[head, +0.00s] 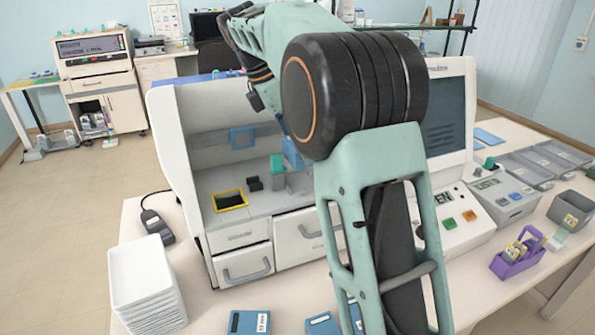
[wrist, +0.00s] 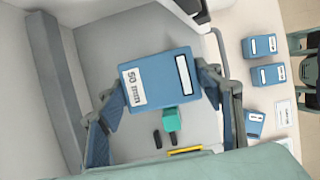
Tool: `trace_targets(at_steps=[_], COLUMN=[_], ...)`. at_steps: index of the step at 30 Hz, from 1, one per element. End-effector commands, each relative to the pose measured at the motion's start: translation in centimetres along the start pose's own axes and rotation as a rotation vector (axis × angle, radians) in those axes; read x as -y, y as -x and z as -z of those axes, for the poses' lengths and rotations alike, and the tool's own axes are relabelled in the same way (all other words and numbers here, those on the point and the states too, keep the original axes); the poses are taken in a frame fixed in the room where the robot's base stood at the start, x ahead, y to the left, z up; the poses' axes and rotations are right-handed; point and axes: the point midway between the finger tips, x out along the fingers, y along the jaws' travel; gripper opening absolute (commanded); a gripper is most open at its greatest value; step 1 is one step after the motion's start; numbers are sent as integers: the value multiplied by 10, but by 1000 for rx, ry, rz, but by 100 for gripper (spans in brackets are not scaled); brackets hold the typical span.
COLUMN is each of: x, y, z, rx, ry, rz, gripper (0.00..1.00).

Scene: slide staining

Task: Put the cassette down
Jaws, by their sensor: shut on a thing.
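In the wrist view a blue cassette (wrist: 172,75) with a white "50 mm" label is between the two fingers of my gripper (wrist: 161,93). My gripper is shut on it, one finger on each side. It is over the pale floor of the white machine's open bay (wrist: 105,55). I cannot tell whether the cassette touches that floor. In the head view my arm hides most of the gripper, and only a blue part (head: 292,153) shows beside it inside the bay (head: 210,160).
A green-topped post (head: 277,164), a black block (head: 254,184) and a yellow-rimmed slot (head: 229,200) stand in the bay. Other blue cassettes (head: 248,322) lie on the table in front. White trays (head: 145,275) are stacked left; a purple rack (head: 517,257) stands right.

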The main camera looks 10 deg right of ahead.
Motion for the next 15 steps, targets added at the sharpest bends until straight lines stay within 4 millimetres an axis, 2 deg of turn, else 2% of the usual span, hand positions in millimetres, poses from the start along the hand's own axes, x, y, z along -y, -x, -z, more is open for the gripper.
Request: trace_targets(at_steps=[3,8,15], x=[0,0,0], y=[-17,-28,-56], z=[7,12,24], rx=[0,0,0], ry=[-1,0,1], rz=[1,0,0], gripper=[30,30,30])
